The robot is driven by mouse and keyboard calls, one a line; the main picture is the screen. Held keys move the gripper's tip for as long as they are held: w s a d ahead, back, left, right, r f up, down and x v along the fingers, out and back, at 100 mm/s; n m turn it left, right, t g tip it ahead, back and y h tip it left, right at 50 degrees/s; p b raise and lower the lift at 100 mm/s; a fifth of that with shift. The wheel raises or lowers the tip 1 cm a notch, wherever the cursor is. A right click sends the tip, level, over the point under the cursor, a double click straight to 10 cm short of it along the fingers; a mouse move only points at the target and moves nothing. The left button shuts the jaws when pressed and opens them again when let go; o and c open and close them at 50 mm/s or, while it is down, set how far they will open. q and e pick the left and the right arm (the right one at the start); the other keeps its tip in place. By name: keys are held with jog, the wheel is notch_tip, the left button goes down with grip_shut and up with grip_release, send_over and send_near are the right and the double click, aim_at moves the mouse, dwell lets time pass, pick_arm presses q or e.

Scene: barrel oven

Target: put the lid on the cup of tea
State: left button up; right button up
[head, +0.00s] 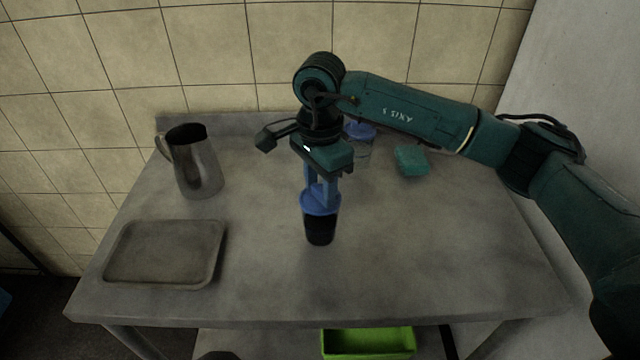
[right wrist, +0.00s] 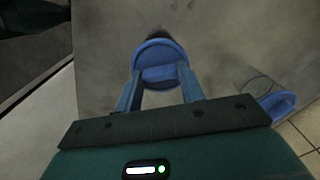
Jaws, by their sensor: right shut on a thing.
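A dark cup of tea (head: 320,232) stands upright near the middle of the metal table. A blue lid (head: 318,207) is at its rim and covers its top; I cannot tell whether it is fully seated. My right gripper (head: 321,190) points down from above, shut on the lid. In the right wrist view the lid (right wrist: 160,62) shows between the two blue fingers of the right gripper (right wrist: 159,82), and it hides most of the cup. My left gripper is not in view.
A metal pitcher (head: 195,165) and a shallow tray (head: 165,252) stand on the left of the table (head: 400,265). Behind my right gripper is a clear container with a blue lid (head: 360,131), with a teal block (head: 411,160) beside it. A green bin (head: 368,343) sits below the front edge.

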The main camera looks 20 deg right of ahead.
jog(key=o, duration=1.5)
jog(key=shift+r, duration=0.1)
jog(key=shift+r+p, duration=0.9)
jog(key=shift+r, duration=0.85)
jog(key=shift+r+p, duration=0.8)
jog(key=shift+r, duration=0.9)
